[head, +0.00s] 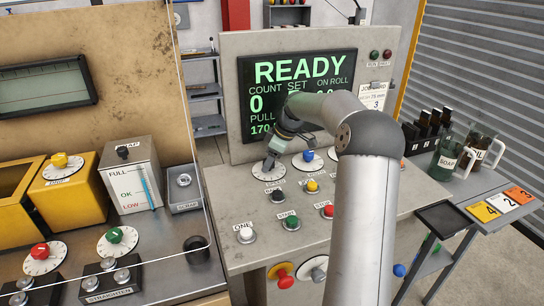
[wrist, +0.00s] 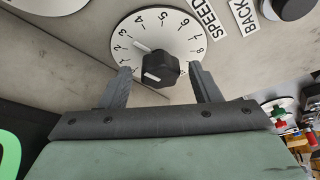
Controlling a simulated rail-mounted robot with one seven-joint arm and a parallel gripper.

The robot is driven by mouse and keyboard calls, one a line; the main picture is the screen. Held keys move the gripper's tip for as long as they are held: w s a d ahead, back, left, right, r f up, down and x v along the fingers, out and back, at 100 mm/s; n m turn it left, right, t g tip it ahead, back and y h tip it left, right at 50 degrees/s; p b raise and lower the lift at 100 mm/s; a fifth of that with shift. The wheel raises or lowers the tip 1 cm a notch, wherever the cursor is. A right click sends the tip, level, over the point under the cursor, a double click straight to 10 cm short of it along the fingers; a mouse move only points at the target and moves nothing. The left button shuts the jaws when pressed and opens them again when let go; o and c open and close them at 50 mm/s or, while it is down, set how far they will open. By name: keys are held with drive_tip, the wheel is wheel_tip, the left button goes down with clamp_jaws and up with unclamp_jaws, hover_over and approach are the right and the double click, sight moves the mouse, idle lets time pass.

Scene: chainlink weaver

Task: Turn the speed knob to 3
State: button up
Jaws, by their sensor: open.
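The speed knob (wrist: 160,66) is black, with a white mark on its face. It stands on a white round dial (wrist: 172,31) with numbers around its rim, beside a SPEED label (wrist: 202,14). A white pointer on the dial points to the upper left, toward the 2 and 3 side, seemingly near the 3. My gripper (wrist: 160,72) is open, with one finger on each side of the knob; I see gaps between the fingers and the knob.
The READY screen (head: 297,95) stands behind the panel. Buttons such as the green one (head: 292,222) and white one (head: 246,235) lie in front.

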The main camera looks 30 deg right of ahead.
drive_tip(key=v, duration=1.7)
drive_tip(key=shift+d+r, duration=0.15)
drive_tip(key=shift+d, duration=0.05)
drive_tip(key=shift+s+a, duration=0.1)
